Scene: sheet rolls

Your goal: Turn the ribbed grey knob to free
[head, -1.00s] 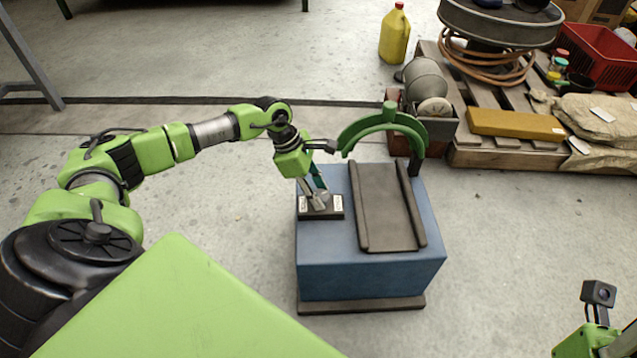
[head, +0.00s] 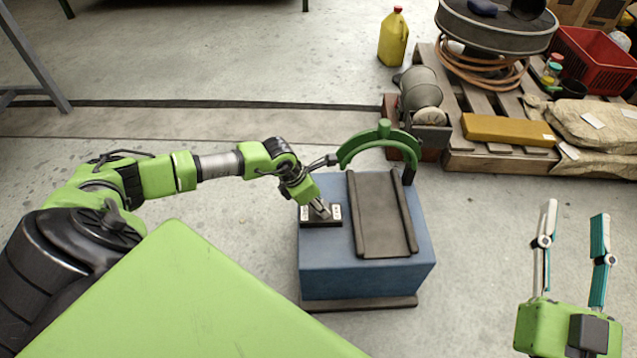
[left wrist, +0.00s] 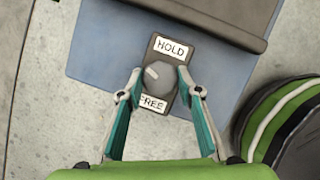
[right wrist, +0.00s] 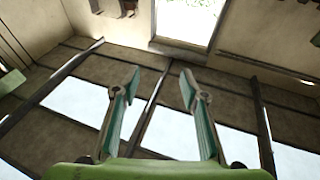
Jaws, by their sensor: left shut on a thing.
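The ribbed grey knob (left wrist: 161,78) sits on a dark plate (head: 309,222) on top of a blue block (head: 340,275). In the left wrist view, a HOLD label (left wrist: 172,48) is above the knob and a FREE label (left wrist: 152,103) below it. A pale mark on the knob points to the left side, between the labels. My left gripper (left wrist: 160,71) is shut on the knob, one finger on each side; it also shows in the head view (head: 322,209), hiding most of the knob. My right gripper (head: 575,211) is open and empty, right of the block.
A dark channel-shaped tray (head: 382,215) lies beside the plate on the block. A green arch (head: 384,136) stands behind it, close to my left wrist. A pallet (head: 500,158) with goods stands at back right. The floor between block and right gripper is clear.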

